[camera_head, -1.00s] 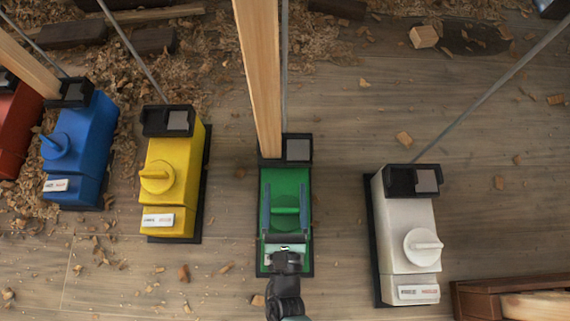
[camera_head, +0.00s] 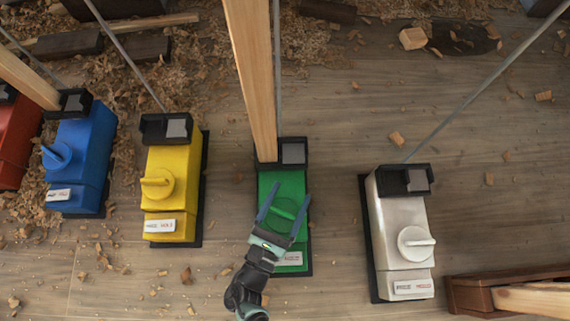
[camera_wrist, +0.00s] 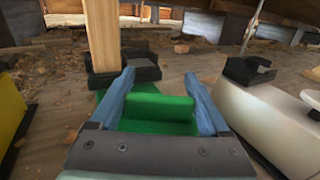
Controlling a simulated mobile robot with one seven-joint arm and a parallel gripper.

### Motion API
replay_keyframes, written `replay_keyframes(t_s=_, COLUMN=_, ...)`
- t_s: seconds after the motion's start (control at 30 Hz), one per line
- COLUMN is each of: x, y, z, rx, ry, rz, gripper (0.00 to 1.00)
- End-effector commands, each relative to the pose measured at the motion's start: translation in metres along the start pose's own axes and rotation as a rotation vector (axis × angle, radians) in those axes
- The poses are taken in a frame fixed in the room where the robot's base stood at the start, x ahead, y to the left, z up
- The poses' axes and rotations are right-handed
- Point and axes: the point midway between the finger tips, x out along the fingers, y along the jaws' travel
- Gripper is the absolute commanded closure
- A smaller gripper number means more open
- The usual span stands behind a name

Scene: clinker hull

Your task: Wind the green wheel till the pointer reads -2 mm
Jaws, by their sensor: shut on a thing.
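The green wheel (camera_head: 284,209) is a round knob with a raised bar on top of the green box (camera_head: 292,182). My gripper (camera_head: 287,196) has one finger on each side of the bar and is shut on it. In the wrist view, the wheel's green bar (camera_wrist: 160,107) stands between the two blue-grey fingers of my gripper (camera_wrist: 163,90). The bar slants in the head view. A white label (camera_head: 291,258) is on the near end of the box, too small to read. I cannot make out a pointer or its reading.
A wooden post (camera_head: 251,75) and a thin rod (camera_head: 277,70) rise at the green box's far end. A yellow box (camera_head: 178,192) stands left and a white box (camera_head: 400,215) right, each with its own knob. Blue and red boxes stand farther left. Wood chips litter the floor.

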Motion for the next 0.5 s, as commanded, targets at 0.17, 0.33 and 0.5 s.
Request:
replay_keyframes(t_s=0.17, x=0.000, y=-0.004, z=0.000, rx=0.001, ry=0.001, rz=-0.170, gripper=0.76)
replay_keyframes(t_s=0.33, x=-0.001, y=-0.008, z=-0.001, rx=0.000, ry=0.001, rz=-0.314, gripper=0.76)
replay_keyframes(t_s=0.5, x=-0.002, y=-0.012, z=-0.001, rx=0.000, ry=0.001, rz=-0.430, gripper=0.76)
